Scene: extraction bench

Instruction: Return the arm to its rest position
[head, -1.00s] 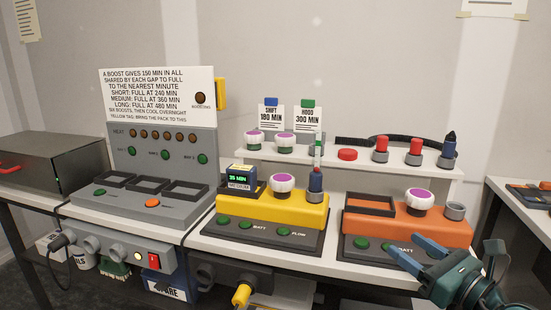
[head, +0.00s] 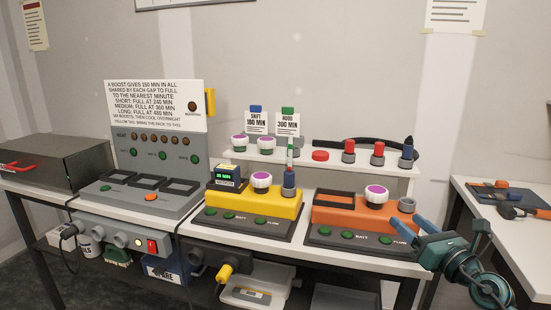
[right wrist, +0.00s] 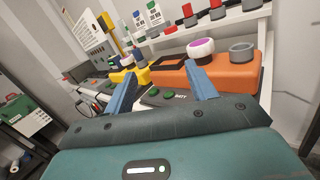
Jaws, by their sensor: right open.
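My right gripper (head: 412,228) is open and empty in the head view, at the right front corner of the orange unit (head: 340,217). Its two blue fingers stand apart. In the right wrist view the open fingers (right wrist: 160,88) point toward the orange unit (right wrist: 240,75), with nothing between them. The orange unit carries a white knob with a purple top (head: 376,193), an empty grey ring socket (head: 406,205) and an empty dark-framed slot. My left gripper is not in view.
The yellow unit (head: 280,208) holds a pack with a lit display (head: 225,178). A grey charger (head: 130,205) with a sign stands left. A shelf (head: 340,160) behind bears knobs and red-topped parts. A side table (head: 515,235) with tools stands right. A gap separates it from the bench.

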